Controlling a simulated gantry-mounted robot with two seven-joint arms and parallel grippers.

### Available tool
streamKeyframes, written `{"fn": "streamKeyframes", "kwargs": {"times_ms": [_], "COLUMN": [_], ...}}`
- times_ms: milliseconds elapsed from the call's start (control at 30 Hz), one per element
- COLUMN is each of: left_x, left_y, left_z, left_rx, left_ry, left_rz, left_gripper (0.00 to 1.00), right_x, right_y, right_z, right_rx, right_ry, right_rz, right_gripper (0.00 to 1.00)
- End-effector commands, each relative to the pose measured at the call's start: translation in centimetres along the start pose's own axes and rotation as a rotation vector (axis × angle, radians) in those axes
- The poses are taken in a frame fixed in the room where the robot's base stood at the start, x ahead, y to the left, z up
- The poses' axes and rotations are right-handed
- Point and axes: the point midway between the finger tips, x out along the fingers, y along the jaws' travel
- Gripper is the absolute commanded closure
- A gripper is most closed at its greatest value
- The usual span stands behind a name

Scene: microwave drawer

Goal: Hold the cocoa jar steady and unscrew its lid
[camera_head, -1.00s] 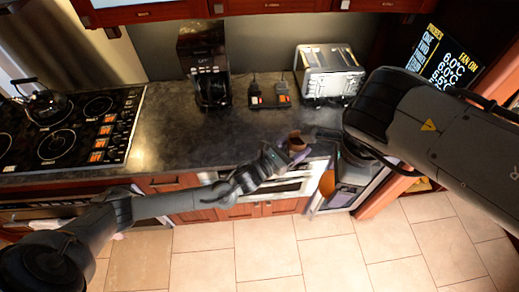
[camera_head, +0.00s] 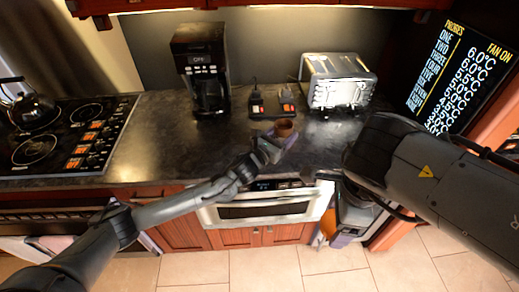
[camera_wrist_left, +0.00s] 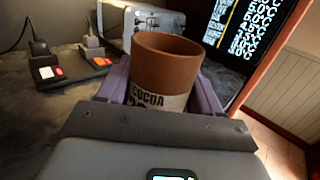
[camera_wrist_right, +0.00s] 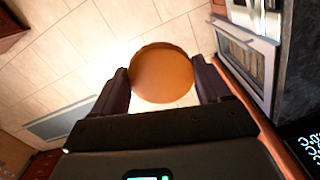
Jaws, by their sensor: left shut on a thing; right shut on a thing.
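The brown cocoa jar (camera_head: 284,128) shows in front of the counter in the head view, upright or nearly so. My left gripper (camera_head: 270,147) is shut on it. In the left wrist view the jar (camera_wrist_left: 162,75) stands between the purple fingers, its top open and its COCOA label partly hidden. My right gripper (camera_wrist_right: 165,90) is shut on the round orange-brown lid (camera_wrist_right: 162,73), seen face-on over the floor. In the head view the lid (camera_head: 328,222) shows low beside the right arm, well apart from the jar; that gripper is largely hidden there.
A coffee maker (camera_head: 203,75), small devices with switches (camera_head: 272,103) and a toaster (camera_head: 337,82) stand along the back of the counter (camera_head: 165,130). A stovetop (camera_head: 60,135) is at left.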

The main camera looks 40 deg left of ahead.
Motion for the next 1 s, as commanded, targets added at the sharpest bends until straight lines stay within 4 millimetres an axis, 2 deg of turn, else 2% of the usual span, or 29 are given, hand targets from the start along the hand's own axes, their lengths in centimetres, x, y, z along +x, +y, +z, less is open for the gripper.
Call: {"fn": "streamKeyframes", "kwargs": {"times_ms": [300, 500, 767, 1000], "left_x": [-0.1, -0.1, -0.1, -0.3], "left_y": [6.3, 9.3, 10.4, 10.4], "left_z": [-3.7, -5.5, -6.5, -9.3], "left_rx": [0.002, 0.001, -0.001, -0.002], "left_ry": [0.001, -0.001, -0.001, -0.001], "left_rz": [0.004, 0.002, 0.000, 0.000], "left_gripper": [1.00, 1.00, 1.00, 1.00], "right_x": [0.3, 0.6, 0.7, 1.1], "right_y": [0.0, 0.0, 0.0, 0.0], "right_z": [0.0, 0.0, 0.0, -0.1], "right_rx": [0.000, 0.000, 0.000, 0.000], "right_ry": [0.000, 0.000, 0.000, 0.000], "right_rz": [0.000, 0.000, 0.000, 0.000], "right_gripper": [0.60, 0.60, 0.60, 0.60]}}
